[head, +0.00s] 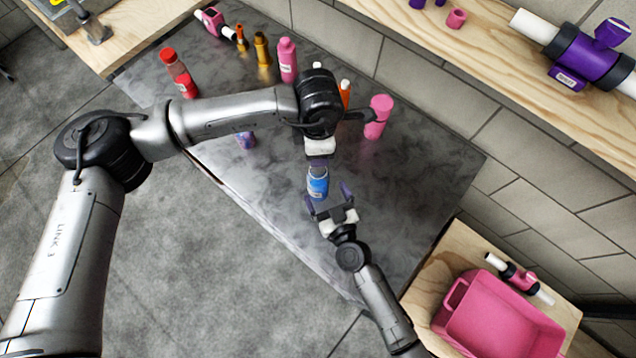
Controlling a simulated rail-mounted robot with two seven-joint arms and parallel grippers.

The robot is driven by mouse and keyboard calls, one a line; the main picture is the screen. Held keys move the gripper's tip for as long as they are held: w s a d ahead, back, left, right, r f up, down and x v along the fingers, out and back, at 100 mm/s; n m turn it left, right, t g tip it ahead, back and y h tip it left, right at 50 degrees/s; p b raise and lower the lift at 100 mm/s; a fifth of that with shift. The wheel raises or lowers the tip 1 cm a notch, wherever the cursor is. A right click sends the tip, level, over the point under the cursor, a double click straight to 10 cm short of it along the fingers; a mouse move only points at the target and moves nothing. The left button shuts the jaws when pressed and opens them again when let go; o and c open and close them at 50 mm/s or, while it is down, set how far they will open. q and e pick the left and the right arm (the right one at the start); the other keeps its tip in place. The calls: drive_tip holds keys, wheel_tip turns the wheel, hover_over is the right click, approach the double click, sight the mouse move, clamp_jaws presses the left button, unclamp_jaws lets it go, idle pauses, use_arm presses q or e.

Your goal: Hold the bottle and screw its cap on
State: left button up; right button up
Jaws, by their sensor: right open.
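A blue bottle (317,187) with a pale label stands on the dark grey tabletop (420,190) near the middle of the head view. My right gripper (328,198), coming from the bottom, is open, with its purple fingers apart on the near side of the bottle; it does not grip it. My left gripper (319,158), on the large arm from the left, is right above the bottle's top. Its fingers are mostly hidden under its white palm, so I cannot tell whether it is shut or holds the cap. The bottle's mouth and any cap are hard to make out.
Red (179,73), pink (287,60) and gold (262,48) bottles stand along the back. A pink bottle (377,117) stands right of my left gripper. A pink bin (497,318) sits at lower right. The tabletop's right part is clear.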

sight(318, 177)
drive_tip(key=shift+x, duration=2.85)
drive_tip(key=c, duration=1.4)
use_arm(q)
drive_tip(key=shift+f, duration=2.5)
use_arm(e)
drive_tip(key=shift+o, duration=0.2)
